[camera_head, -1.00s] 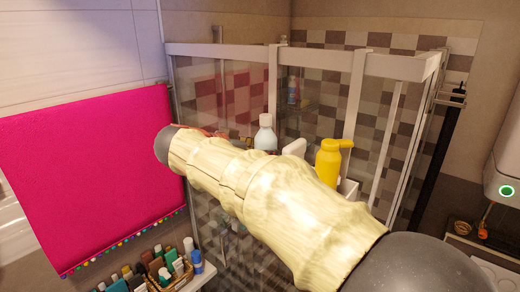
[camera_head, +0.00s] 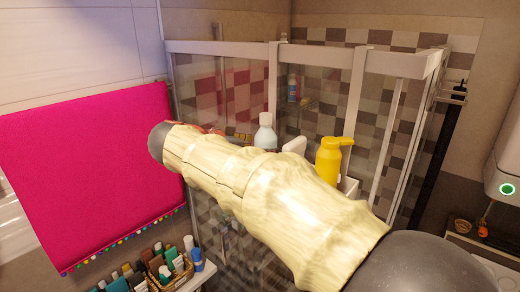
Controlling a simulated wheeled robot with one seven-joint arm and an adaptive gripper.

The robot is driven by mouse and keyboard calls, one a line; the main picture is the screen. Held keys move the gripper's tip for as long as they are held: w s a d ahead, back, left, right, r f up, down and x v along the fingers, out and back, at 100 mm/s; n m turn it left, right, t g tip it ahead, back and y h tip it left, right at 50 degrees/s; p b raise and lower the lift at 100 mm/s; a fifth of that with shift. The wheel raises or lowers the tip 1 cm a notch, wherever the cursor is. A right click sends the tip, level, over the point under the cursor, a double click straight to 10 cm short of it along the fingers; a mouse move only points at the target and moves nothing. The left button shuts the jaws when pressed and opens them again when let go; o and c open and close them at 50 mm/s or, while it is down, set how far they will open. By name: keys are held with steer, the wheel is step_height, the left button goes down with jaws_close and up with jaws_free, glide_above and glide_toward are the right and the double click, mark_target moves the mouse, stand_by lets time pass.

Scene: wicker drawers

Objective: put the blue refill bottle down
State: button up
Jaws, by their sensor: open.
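Three bluish bottles show, and I cannot tell which is the refill bottle. A small blue bottle (camera_head: 197,260) with a pale top stands at the lower left, beside a wicker basket (camera_head: 180,281). Another small blue bottle (camera_head: 292,88) is behind the shower glass. My arm, in a cream sleeve, crosses the middle and ends in a dark joint at the left. My gripper is out of sight, so its relation to any bottle cannot be seen.
A yellow pump bottle (camera_head: 330,158) and a white item (camera_head: 295,146) stand just behind my arm. The glass shower enclosure (camera_head: 362,92) fills the middle. A pink towel (camera_head: 85,170) hangs at the left. Several bottles crowd the lower left shelf.

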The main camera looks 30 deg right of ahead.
steer(key=b+v, duration=0.1)
steer(key=v, duration=1)
